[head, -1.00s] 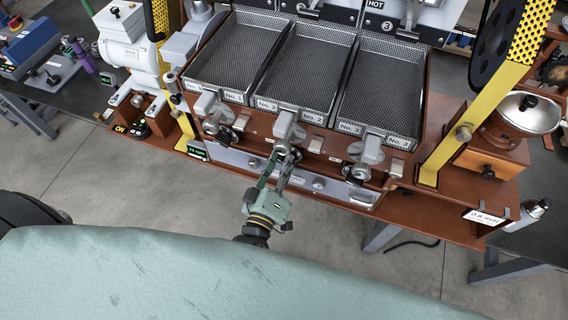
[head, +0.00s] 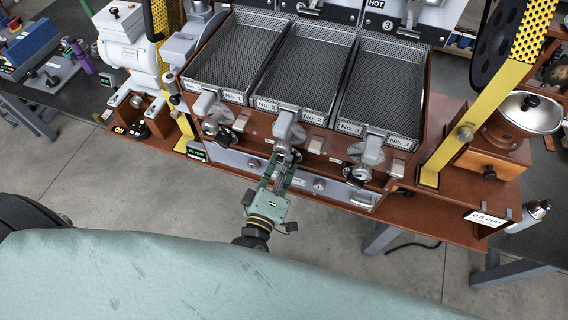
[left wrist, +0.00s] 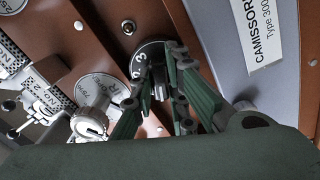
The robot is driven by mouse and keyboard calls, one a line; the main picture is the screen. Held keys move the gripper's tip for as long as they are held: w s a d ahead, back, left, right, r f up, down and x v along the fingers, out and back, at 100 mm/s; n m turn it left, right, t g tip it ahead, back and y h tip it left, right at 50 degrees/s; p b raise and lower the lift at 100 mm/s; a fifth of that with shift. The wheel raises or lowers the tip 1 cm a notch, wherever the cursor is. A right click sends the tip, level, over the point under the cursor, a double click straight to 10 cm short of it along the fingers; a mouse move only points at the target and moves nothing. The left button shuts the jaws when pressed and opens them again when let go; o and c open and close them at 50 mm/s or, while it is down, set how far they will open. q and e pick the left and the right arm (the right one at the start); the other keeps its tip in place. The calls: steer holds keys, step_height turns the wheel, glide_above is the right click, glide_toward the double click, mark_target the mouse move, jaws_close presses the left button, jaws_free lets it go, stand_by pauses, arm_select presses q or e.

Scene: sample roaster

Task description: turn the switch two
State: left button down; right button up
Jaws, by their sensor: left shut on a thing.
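The switch is a dark round knob with pale numerals on its dial, below tray No. 2 on the brown front of the roaster. In the left wrist view the switch (left wrist: 150,50) sits just beyond the fingers. In the head view the switch (head: 284,149) is partly hidden by my fingertips. My left gripper (head: 286,159) reaches up to it from below, shut on its knob. In the left wrist view the green fingers of the left gripper (left wrist: 160,80) stand on either side of the knob. My right gripper is not in view.
Mesh trays No. 1 (head: 231,53), No. 2 (head: 306,67) and No. 3 (head: 382,86) lie above. Similar knobs sit to the left (head: 225,136) and right (head: 361,173). A grey drawer-like panel (head: 318,183) runs below. The floor in front is clear.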

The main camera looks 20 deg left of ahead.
arm_select(q)
steer(key=c, duration=1.7)
jaws_free()
steer(key=s, duration=1.2)
steer(key=shift+a, duration=0.2)
